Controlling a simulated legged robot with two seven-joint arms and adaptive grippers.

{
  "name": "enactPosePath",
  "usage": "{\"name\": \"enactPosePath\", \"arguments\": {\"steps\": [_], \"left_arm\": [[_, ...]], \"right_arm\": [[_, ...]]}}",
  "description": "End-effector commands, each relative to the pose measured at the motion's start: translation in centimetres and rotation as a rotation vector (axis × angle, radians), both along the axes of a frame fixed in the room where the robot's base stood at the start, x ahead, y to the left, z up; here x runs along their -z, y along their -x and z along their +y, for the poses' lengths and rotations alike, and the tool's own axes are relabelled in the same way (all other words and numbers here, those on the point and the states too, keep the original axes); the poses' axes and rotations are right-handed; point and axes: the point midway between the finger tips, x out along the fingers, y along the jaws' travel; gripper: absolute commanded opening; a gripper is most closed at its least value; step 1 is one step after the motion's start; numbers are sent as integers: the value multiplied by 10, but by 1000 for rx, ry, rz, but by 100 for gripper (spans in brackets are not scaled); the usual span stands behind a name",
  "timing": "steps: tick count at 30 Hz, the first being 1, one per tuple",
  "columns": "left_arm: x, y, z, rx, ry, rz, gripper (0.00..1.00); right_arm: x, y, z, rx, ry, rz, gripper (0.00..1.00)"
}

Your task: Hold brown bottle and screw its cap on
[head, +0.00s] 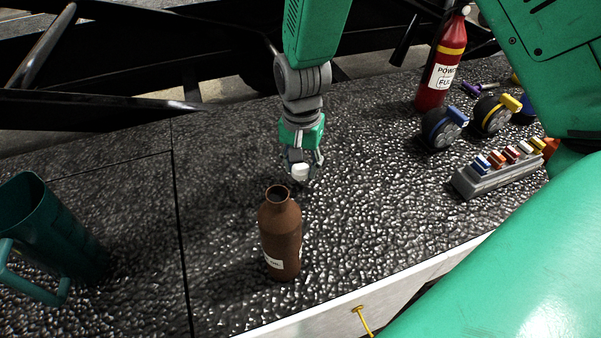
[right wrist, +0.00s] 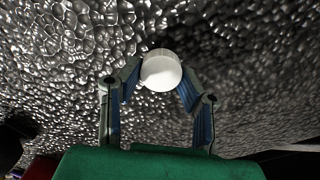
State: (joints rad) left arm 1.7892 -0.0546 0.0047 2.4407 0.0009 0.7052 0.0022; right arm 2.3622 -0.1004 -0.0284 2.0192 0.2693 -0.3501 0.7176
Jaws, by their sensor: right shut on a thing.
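The brown bottle (head: 281,232) stands upright on the dark textured worktop in the head view, with a pale label low on its side. Its mouth is open and uncapped. My right gripper (head: 301,168) is shut on the white cap (head: 299,171), above and slightly behind the bottle mouth and apart from it. In the right wrist view the cap (right wrist: 161,71) is pinched between the two fingertips. The bottle does not show in that view. My left gripper is not in view.
A teal jug (head: 45,235) stands at the left. A red bottle (head: 440,72), tape rolls (head: 441,128) and a grey rack (head: 497,176) with coloured pieces sit at the right. The worktop's white front edge (head: 370,288) runs close before the brown bottle.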

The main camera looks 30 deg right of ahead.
Motion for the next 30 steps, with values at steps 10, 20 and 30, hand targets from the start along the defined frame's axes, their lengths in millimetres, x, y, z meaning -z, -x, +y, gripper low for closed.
{"name": "enactPosePath", "arguments": {"steps": [10,20,30], "left_arm": [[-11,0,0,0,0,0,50],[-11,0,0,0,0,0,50],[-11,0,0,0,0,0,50]], "right_arm": [[-61,-1,0,0,1,-1,23],[-66,0,0,0,0,2,23],[-45,20,13,-319,11,14,23]]}}
